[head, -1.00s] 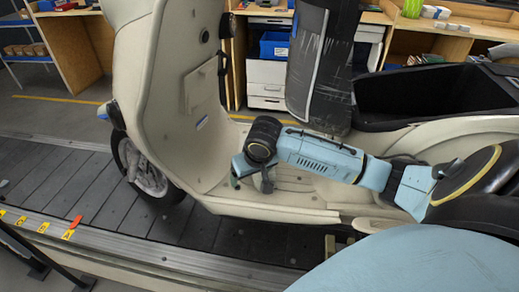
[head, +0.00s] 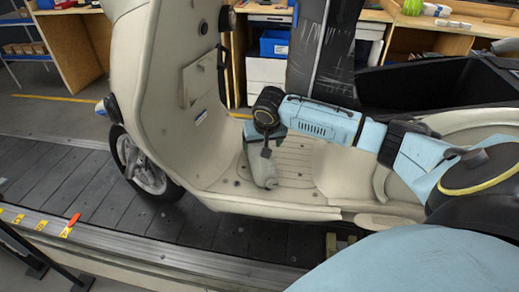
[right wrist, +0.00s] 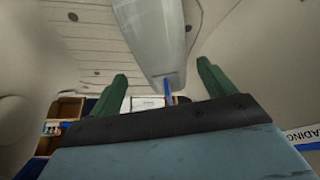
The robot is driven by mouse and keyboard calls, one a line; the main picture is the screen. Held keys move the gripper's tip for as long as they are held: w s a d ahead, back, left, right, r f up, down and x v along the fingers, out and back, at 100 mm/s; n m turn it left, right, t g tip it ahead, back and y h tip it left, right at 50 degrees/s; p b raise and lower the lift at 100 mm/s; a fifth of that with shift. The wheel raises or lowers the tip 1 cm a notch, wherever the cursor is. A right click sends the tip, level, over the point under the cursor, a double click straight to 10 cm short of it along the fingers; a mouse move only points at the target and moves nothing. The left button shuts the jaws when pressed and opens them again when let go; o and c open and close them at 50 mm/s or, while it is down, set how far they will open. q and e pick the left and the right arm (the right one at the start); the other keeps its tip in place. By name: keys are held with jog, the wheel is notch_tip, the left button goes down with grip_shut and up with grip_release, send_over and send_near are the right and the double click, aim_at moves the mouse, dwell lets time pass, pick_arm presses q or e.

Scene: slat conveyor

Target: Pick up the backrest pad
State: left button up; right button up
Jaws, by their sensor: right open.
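A pale grey, long, rounded piece (head: 263,174) stands or leans on the ribbed footboard of the scooter; it looks like the backrest pad, but I cannot be sure. In the right wrist view the grey piece (right wrist: 157,38) tapers to a blunt end that reaches between my fingers' tips. My right gripper (right wrist: 162,84) is open, with one green finger on either side and no visible grip on it. In the head view my right gripper (head: 262,148) is at the piece's upper part, its fingers partly hidden. My left gripper is not in view.
The cream scooter (head: 157,70) stands on the dark slat conveyor (head: 60,185). Its front shield rises left of my gripper. A tall dark scuffed panel (head: 322,50) and an open black box (head: 440,82) are behind my right arm. Wooden workbenches (head: 75,45) stand farther back.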

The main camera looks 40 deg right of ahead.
aim_at(260, 149)
jog(key=x, duration=0.2)
jog(key=b+x, duration=0.1)
jog(key=x, duration=0.1)
jog(key=shift+a+f, duration=0.1)
jog(key=shift+a, duration=0.1)
jog(key=shift+w+d+f, duration=0.1)
jog(key=shift+w+f, duration=0.1)
jog(key=shift+f, duration=0.1)
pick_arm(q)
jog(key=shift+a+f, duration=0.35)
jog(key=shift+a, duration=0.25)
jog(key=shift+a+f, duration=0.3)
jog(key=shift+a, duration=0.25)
pick_arm(e)
jog(key=c, duration=1.2)
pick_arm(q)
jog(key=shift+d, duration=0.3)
pick_arm(e)
jog(key=shift+c, duration=0.4)
jog(key=shift+r, duration=0.15)
